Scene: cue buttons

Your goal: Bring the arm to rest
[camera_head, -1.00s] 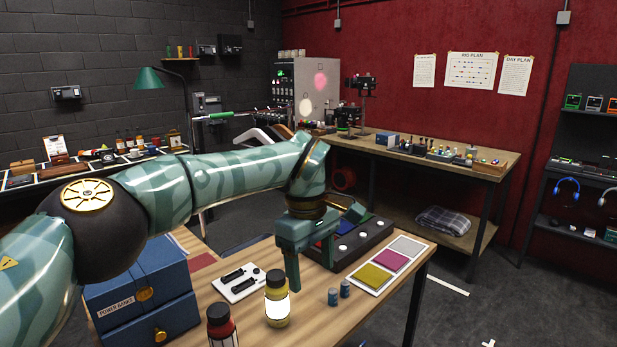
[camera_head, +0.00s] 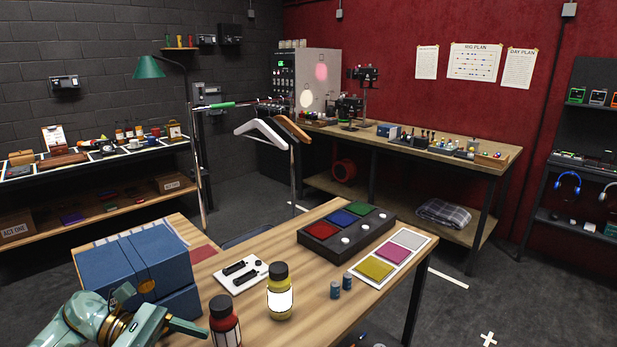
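The dark cue button box (camera_head: 312,243) stands on the wooden table, well apart from the gripper, with a red pad (camera_head: 320,230), a blue pad (camera_head: 343,218) and a green pad (camera_head: 358,207) beside round white buttons. My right gripper is out of view.
The table's front middle is clear.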

